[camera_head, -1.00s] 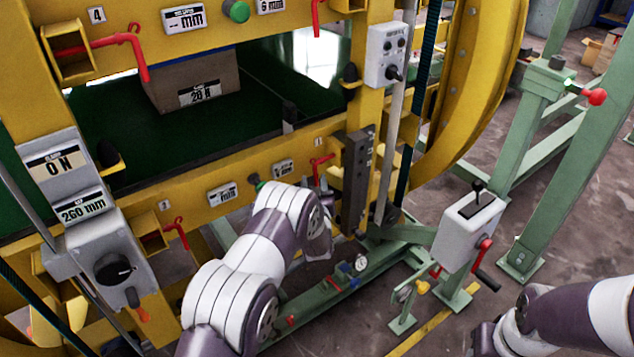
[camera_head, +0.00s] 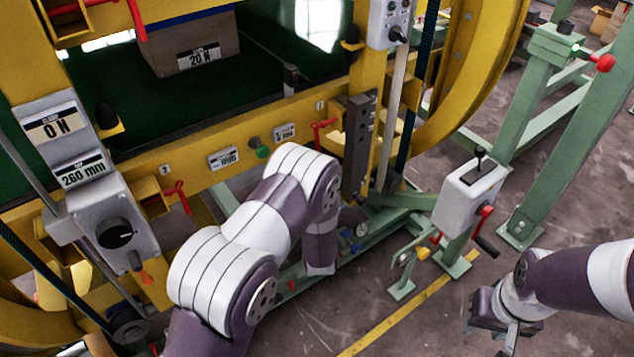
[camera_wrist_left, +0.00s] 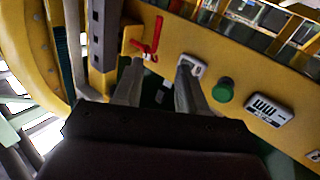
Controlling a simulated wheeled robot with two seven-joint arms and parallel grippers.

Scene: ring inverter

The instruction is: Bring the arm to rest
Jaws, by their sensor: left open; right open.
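My left arm (camera_head: 235,260) rises from the bottom of the head view, bent in front of the yellow machine. Its gripper is hidden there behind the forearm. In the left wrist view my left gripper (camera_wrist_left: 160,70) is open, with its two grey fingers apart and nothing seen between them. The fingers point towards the yellow rail, near a red lever (camera_wrist_left: 148,42) and a green button (camera_wrist_left: 223,90); contact cannot be told. My right gripper (camera_head: 508,332) hangs at the lower right of the head view over bare floor, empty, partly cut by the picture edge.
The yellow ring machine (camera_head: 300,115) fills the left and middle, with a brown box (camera_head: 190,45) on its green bed. A grey crank box (camera_head: 468,195) on a green stand is between my arms. A green frame (camera_head: 570,150) stands at right. Floor at lower middle is clear.

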